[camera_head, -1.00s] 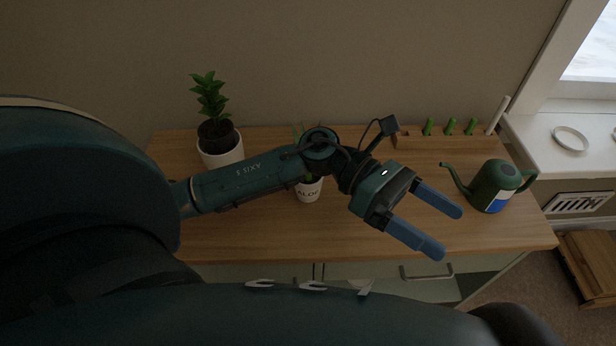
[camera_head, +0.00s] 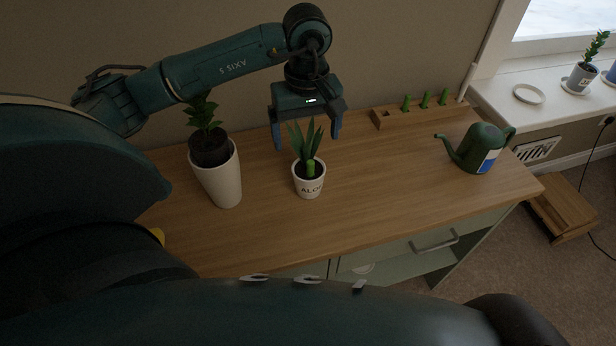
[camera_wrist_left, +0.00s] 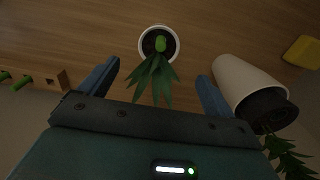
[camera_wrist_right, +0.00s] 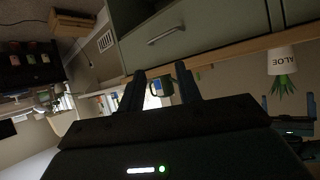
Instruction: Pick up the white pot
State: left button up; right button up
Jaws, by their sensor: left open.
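A small white pot (camera_head: 309,190) marked ALOE stands upright on the wooden cabinet top, holding a spiky green plant (camera_head: 307,150). A taller white pot (camera_head: 222,182) with a leafy plant stands to its left. My left gripper (camera_head: 308,132) is open and empty, pointing down just behind the ALOE pot's plant, fingers spread to either side of the leaves. In the left wrist view the ALOE pot (camera_wrist_left: 174,36) lies beyond the open fingertips, with the taller pot (camera_wrist_left: 232,80) near one finger. My right gripper (camera_wrist_right: 160,70) is open and empty in its wrist view.
A green watering can (camera_head: 482,150) stands at the right of the cabinet top (camera_head: 390,190). A wooden block with green pegs (camera_head: 425,112) is at the back by the wall. A yellow object (camera_head: 157,236) shows at the front left. The top between pot and can is clear.

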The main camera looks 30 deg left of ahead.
aim_at(309, 171)
pick_arm(q)
jog(key=f+p, duration=0.1)
jog(key=f, duration=1)
jog(key=shift+d+f, duration=0.1)
jog(key=shift+d, duration=0.1)
jog(key=c, duration=1.3)
